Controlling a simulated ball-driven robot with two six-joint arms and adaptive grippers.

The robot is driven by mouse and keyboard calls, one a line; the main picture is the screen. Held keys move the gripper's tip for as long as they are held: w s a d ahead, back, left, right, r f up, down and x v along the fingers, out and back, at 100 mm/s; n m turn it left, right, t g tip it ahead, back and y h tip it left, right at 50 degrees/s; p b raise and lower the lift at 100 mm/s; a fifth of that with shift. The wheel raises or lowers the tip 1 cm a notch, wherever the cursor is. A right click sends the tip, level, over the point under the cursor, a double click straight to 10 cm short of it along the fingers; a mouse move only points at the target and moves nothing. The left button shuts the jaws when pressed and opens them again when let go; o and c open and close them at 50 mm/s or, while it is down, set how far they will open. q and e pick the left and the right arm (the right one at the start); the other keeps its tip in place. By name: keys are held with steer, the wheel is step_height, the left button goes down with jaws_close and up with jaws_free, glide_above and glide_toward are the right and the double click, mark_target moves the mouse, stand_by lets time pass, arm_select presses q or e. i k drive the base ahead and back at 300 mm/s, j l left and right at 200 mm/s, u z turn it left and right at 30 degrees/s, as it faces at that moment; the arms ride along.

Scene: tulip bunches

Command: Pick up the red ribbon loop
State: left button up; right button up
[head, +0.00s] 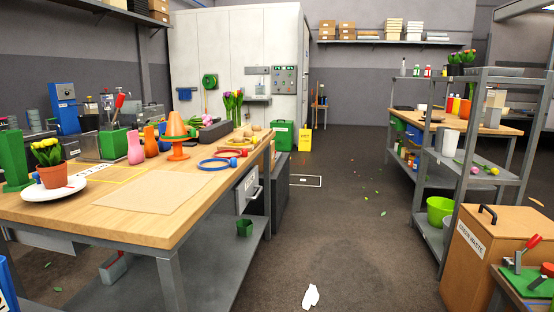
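A thin red ribbon loop (232,153) lies on the wooden workbench (182,215), near its right edge. A blue loop (213,169) lies just in front of it, with a small red piece at its right side. I cannot tell whether the two loops touch. Neither of my grippers is in view.
An orange cone (175,138) on a stand, pink and orange vases, and purple tulips (233,106) stand near the loops. A potted yellow plant (53,164) sits on a white plate. Open floor (345,225) lies between the bench and grey shelving (488,130).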

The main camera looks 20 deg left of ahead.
mark_target(244, 154)
steer(key=i, duration=0.5)
steer(key=i+l+u, duration=0.15)
steer(key=i, duration=0.3)
